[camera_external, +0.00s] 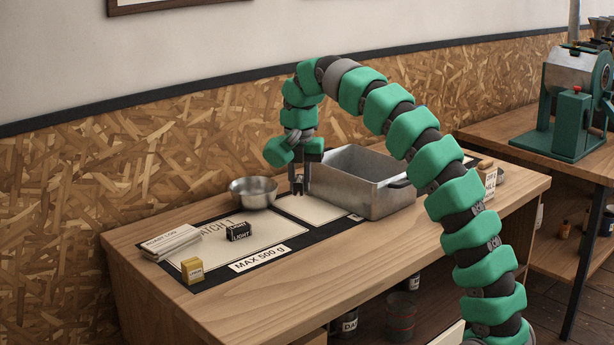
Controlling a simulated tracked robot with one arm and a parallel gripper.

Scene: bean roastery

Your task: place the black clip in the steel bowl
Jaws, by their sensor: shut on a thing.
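The steel bowl (254,195) stands upright on the back part of the dark mat. My gripper (299,187) points down just right of the bowl, apart from its rim, and in front of the metal bin's left end. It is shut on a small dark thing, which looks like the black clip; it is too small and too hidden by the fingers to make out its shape. I see no other black clip on the table. The inside of the bowl shows only in part.
A grey metal bin (368,197) stands right of my gripper. A black block marked LIGHT (239,232), a yellow block (192,271) and a stack of papers (171,243) lie on the mat's left half. The wooden table's front strip (330,275) is clear.

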